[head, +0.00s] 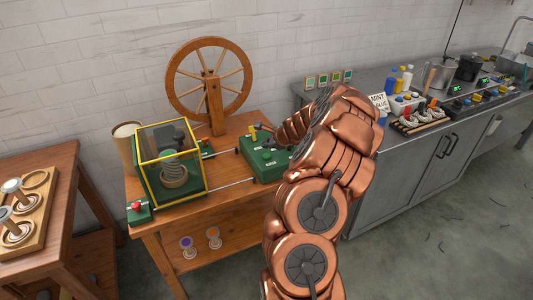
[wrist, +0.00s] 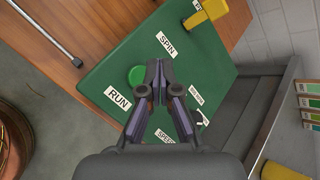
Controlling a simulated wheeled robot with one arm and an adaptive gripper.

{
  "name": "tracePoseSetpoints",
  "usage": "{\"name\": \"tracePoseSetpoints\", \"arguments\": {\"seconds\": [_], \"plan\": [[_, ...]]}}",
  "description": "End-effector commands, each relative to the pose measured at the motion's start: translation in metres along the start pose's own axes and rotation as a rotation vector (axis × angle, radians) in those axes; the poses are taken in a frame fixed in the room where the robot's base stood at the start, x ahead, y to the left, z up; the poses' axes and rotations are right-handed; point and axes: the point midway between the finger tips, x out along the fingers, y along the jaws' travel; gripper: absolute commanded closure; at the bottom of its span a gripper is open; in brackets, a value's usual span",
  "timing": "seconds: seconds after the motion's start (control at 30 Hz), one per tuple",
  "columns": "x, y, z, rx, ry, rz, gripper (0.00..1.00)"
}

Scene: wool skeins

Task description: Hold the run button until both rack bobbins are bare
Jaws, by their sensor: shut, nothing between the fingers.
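The green control box (head: 263,165) sits on the wooden table, partly behind my arm in the head view. In the wrist view its panel (wrist: 105,72) carries the green button (wrist: 136,76) near the RUN label (wrist: 118,97). My gripper (wrist: 158,66) is shut and empty, its tips over the panel just right of that button; I cannot tell whether they touch. Two bobbins, one purple-topped (head: 187,243) and one orange-topped (head: 214,235), show below the tabletop's front. Two pale-topped bobbins (head: 12,186) (head: 5,214) stand in a wooden holder at left. Any wool on them is too small to judge.
A yellow-framed clear guard (head: 140,160) encloses a winder on the table, with a spinning wheel (head: 208,82) behind. A small green box with a red button (head: 136,206) sits at the front corner. A yellow lever (wrist: 205,14) rises near SPIN. A grey counter (head: 400,160) stands right.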

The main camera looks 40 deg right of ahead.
Motion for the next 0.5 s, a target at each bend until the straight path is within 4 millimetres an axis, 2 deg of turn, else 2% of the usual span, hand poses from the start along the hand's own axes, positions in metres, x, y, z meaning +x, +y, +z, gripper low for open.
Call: {"name": "tracePoseSetpoints", "arguments": {"seconds": [0.3,0.5], "plan": [[-0.021,-0.015,0.015,0.0,0.0,0.0,1.0],[-0.021,-0.015,0.015,0.0,0.0,0.0,1.0]]}}
